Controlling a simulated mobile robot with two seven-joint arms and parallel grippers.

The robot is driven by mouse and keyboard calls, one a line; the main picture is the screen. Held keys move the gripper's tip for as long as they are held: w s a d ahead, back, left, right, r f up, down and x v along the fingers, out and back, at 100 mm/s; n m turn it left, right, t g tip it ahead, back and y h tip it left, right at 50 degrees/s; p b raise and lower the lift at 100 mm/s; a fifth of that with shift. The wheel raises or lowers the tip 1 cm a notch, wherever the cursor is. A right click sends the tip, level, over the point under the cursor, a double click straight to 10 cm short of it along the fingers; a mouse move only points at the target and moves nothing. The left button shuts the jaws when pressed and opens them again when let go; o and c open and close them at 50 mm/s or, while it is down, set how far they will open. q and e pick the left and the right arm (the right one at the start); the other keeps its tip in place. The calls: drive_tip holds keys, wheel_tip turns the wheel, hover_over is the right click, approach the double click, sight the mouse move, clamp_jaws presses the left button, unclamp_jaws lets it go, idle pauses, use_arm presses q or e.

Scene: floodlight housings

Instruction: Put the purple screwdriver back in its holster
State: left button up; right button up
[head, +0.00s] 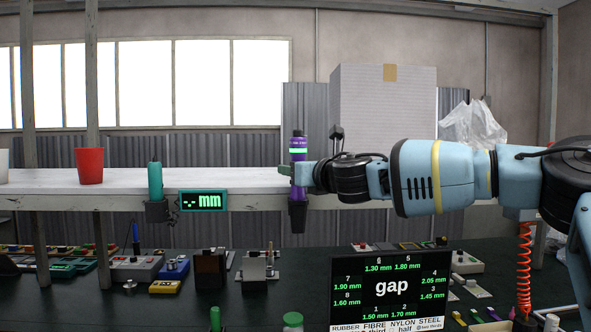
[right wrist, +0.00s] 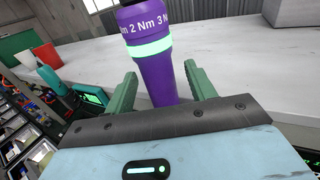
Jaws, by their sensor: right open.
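The purple screwdriver (head: 298,146), with a pale green band, stands upright at the front edge of the white shelf in the head view. Its lower end meets the black holster (head: 298,216) fixed at that edge; how deep it sits I cannot tell. My right gripper (head: 290,171) reaches in from the right at its lower handle. In the right wrist view, the green fingers of my right gripper (right wrist: 160,88) are open, one on each side of the purple screwdriver (right wrist: 157,75), with gaps visible. My left gripper is not in view.
A teal tool (head: 155,181) stands in another holder beside a "mm" display (head: 203,201). A red cup (head: 89,166) and a large box (head: 384,110) are on the shelf (head: 235,181). A "gap" screen (head: 390,288) stands below, before the dark, cluttered bench.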

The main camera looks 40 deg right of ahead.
drive_tip(key=v, duration=0.6)
drive_tip(key=shift+p, duration=0.3)
drive_tip(key=shift+s, duration=0.1)
idle(0.6)
